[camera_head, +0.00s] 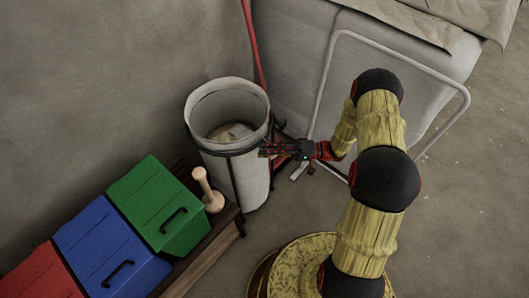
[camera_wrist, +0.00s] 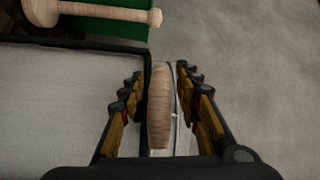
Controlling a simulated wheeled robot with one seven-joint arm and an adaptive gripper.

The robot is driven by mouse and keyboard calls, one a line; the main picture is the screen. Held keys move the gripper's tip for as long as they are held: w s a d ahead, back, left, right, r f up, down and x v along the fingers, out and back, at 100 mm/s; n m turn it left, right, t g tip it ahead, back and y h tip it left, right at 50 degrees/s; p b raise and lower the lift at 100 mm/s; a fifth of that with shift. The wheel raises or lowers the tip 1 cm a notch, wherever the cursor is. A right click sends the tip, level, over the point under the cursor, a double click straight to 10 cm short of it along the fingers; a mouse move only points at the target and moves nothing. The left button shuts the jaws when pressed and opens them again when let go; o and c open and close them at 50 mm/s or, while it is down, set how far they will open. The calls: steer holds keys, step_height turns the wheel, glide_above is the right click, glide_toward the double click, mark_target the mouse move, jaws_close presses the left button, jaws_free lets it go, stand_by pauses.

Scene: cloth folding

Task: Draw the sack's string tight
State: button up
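The pale grey sack (camera_head: 238,172) stands upright in a dark frame, its round mouth open, with some pale cloth (camera_head: 231,132) inside. My gripper (camera_head: 266,151) is at the sack's right side, a little below the rim. In the wrist view, a brown wooden toggle (camera_wrist: 159,108) lies between my two rows of fingers (camera_wrist: 160,75). The fingers are apart, with narrow gaps showing on both sides of the toggle. A thin pale strip (camera_wrist: 173,135) beside the toggle may be the string; I cannot tell. The sack's pale side (camera_wrist: 55,105) fills the wrist view's left.
A white metal rail (camera_head: 400,62) stands behind my arm. Floor at the right is clear.

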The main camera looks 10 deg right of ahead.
steer(key=shift+a, duration=0.25)
steer(key=shift+c, duration=0.4)
steer(key=c, duration=0.7)
jaws_close()
